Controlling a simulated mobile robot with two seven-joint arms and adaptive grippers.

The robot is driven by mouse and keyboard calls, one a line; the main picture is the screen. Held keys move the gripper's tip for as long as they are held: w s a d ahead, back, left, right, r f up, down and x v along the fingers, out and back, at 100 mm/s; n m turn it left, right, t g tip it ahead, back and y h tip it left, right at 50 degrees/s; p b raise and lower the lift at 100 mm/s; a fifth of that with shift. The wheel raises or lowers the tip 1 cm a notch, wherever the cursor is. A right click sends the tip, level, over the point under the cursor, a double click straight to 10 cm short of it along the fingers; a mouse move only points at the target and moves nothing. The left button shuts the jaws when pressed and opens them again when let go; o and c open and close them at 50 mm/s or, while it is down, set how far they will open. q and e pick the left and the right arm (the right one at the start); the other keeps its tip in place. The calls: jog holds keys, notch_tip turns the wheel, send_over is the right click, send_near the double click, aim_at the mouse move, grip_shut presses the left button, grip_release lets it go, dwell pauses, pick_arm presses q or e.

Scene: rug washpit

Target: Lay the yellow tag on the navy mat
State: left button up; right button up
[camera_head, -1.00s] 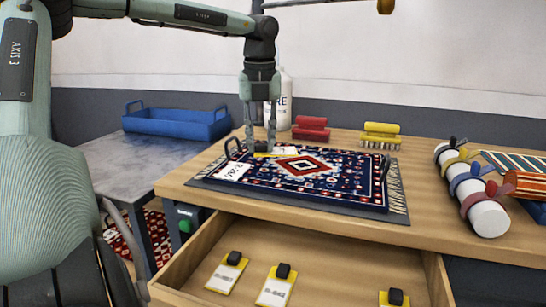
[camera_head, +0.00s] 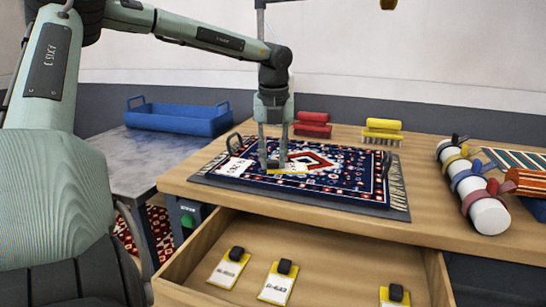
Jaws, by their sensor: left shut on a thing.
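The navy mat (camera_head: 345,188) has a red and white pattern with a central diamond and lies on the wooden table. My left gripper (camera_head: 273,165) points down over the left-middle part of the mat, with its fingers shut on the yellow tag (camera_head: 290,168). The tag shows as a flat white and yellow piece, partly hidden by the fingers. It is at or just above the mat; I cannot tell whether it touches. A white label (camera_head: 235,167) lies on the mat's left corner. My right gripper is not in view.
Black handles (camera_head: 386,163) stand at the mat's sides. The open drawer (camera_head: 330,250) in front holds several yellow-edged tags. Red (camera_head: 313,125) and yellow (camera_head: 382,131) brushes stand behind. A strapped white roll (camera_head: 487,214) lies right; a blue tray (camera_head: 178,120) sits left.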

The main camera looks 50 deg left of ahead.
aim_at(273, 171)
pick_arm(q)
jog(key=o, duration=0.8)
jog(key=r, duration=0.4)
jog(key=d+r, duration=0.1)
jog(key=r, duration=0.3)
jog(key=s+r, duration=0.1)
jog(key=r, duration=0.3)
jog(key=shift+d+r, duration=0.1)
jog(key=shift+d, duration=0.1)
